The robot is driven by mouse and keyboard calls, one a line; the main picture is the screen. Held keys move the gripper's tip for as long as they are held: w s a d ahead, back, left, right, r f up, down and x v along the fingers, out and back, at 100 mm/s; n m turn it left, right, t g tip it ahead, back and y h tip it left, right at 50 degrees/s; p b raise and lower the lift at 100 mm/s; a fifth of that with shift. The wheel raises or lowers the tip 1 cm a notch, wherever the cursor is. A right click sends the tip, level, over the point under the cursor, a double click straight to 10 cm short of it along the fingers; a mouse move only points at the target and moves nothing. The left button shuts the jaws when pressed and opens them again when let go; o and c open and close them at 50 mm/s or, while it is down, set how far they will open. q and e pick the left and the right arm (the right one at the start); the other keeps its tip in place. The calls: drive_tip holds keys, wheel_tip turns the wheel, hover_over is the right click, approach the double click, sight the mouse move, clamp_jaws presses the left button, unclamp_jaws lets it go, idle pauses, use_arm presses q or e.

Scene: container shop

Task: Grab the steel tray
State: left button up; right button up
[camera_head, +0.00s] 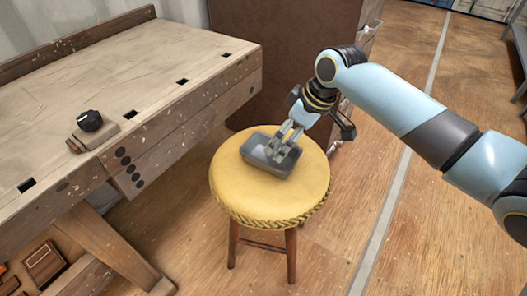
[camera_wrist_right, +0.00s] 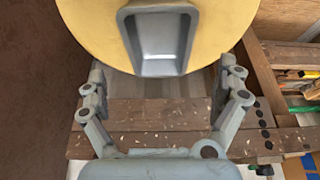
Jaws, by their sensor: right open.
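The steel tray (camera_head: 256,145) is a small grey rectangular tray lying on the yellow cushion of a round stool (camera_head: 238,190). My right gripper (camera_head: 279,147) reaches in from the upper right, with its fingers over the tray's right part in the head view. In the right wrist view the tray (camera_wrist_right: 158,68) shows at the top, beyond the fingertips. The right gripper (camera_wrist_right: 165,78) is open there, its two fingers spread wide, with nothing between them. I cannot tell from the head view whether a finger touches the tray. My left gripper is not in view.
A wooden workbench (camera_head: 150,60) stands at the left, with a small block with a black knob (camera_head: 91,122) on it. A brown cabinet (camera_head: 270,50) stands behind the stool. Wooden floor (camera_head: 340,230) is free to the stool's right and front.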

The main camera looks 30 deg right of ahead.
drive_tip(key=b, duration=0.1)
approach(268, 159)
drive_tip(key=shift+a+f, duration=0.2)
drive_tip(key=shift+f, duration=0.45)
drive_tip(key=shift+w+f, duration=0.1)
drive_tip(key=shift+f, duration=0.05)
drive_tip(key=b+x, duration=0.2)
drive_tip(key=x, duration=0.3)
drive_tip(key=shift+w, duration=0.15)
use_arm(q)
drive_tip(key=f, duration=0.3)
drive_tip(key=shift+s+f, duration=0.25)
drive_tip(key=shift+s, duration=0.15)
use_arm(e)
drive_tip(key=c, duration=1.2)
